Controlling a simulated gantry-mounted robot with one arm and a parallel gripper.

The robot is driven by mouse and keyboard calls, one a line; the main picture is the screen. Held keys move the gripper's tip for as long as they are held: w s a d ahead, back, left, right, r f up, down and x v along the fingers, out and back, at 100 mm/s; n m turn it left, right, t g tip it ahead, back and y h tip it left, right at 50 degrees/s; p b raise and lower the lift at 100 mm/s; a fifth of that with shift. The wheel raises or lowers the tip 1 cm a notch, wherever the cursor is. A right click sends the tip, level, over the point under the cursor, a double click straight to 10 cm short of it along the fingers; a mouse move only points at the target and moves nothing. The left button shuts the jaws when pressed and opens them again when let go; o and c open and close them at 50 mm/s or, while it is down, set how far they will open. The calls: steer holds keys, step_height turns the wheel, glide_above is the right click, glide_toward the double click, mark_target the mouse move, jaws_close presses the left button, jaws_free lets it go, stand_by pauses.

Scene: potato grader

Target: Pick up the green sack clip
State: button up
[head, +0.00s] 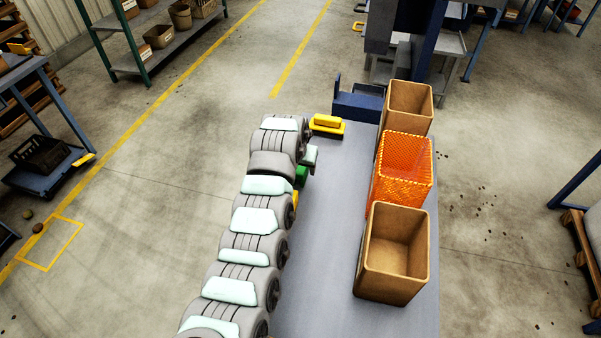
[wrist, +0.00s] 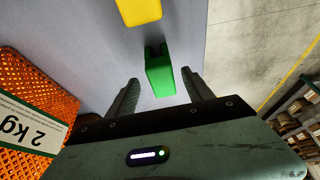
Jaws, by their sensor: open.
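The green sack clip (wrist: 160,76) is a small green block with a notch at one end, on the grey table. In the wrist view it shows between and just beyond the tips of my gripper (wrist: 160,80). My gripper is open, with one finger on each side of the clip; I cannot tell the height gap. In the head view only part of the clip (head: 301,175) shows, beside my arm, which hides the rest and most of the gripper.
A yellow block (wrist: 140,11) lies beyond the clip. An orange mesh sack (head: 403,162) stands between two open brown boxes (head: 393,253) (head: 410,105) along the table's right side. A yellow item (head: 327,121) sits at the far end. The table middle (head: 335,200) is clear.

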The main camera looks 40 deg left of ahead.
mark_target(300, 169)
steer(key=shift+b+x, duration=0.7)
steer(key=shift+x, duration=1.45)
steer(key=shift+a, duration=0.1)
jaws_close()
